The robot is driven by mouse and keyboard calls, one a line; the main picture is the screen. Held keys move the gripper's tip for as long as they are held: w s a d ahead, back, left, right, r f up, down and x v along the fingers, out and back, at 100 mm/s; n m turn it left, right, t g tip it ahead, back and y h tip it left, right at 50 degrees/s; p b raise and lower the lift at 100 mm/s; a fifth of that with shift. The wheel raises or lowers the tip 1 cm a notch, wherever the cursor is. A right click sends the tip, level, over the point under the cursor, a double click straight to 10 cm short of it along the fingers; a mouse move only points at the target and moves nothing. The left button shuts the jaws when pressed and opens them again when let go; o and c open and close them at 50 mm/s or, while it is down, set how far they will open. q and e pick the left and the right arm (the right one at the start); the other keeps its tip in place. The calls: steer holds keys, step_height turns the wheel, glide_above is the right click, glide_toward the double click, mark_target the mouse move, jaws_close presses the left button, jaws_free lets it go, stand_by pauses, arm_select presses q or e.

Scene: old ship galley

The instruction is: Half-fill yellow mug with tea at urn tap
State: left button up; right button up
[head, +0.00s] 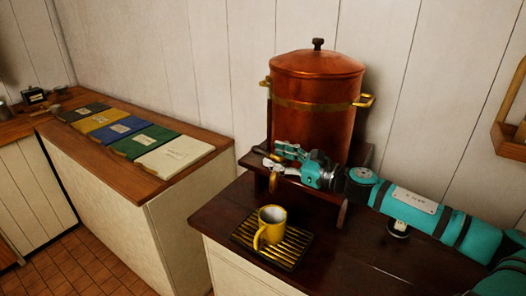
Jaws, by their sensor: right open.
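The copper urn (312,95) with brass handles and a lid stands on a dark wooden stand (341,205) against the wall. The yellow mug (271,226) stands upright on a slatted drip tray (293,256) in front of the urn, its handle toward the front left. Its inside looks pale, and I cannot make out any liquid. My right gripper (273,168) reaches in from the right, in front of the urn's lower part. It is open, above and apart from the mug. The tap area is largely hidden by the gripper. My left gripper is not in view.
The dark counter (350,262) has free room right of the tray. A small round dark object (398,229) sits under my right arm. A wooden rack (510,140) hangs at the right.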

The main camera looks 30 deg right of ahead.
mark_target(266, 151)
steer(key=shift+w+a+r, duration=0.1)
steer(key=shift+w+a, duration=0.05)
steer(key=shift+w, duration=0.3)
steer(key=shift+w+a+r, duration=0.1)
steer(key=shift+w, duration=0.35)
steer(key=shift+w+a+p, duration=0.15)
steer(key=shift+w+p, duration=0.2)
steer(key=shift+p, duration=0.2)
steer(key=shift+w+a, duration=0.3)
steer(key=shift+w, duration=0.25)
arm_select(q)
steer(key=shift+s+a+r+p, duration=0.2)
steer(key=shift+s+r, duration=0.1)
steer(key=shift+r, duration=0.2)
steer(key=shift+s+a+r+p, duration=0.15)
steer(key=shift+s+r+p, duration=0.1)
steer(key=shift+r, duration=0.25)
arm_select(e)
steer(key=shift+w+a+f, duration=0.15)
steer(key=shift+w+a, duration=0.05)
steer(key=shift+w, duration=0.2)
jaws_close()
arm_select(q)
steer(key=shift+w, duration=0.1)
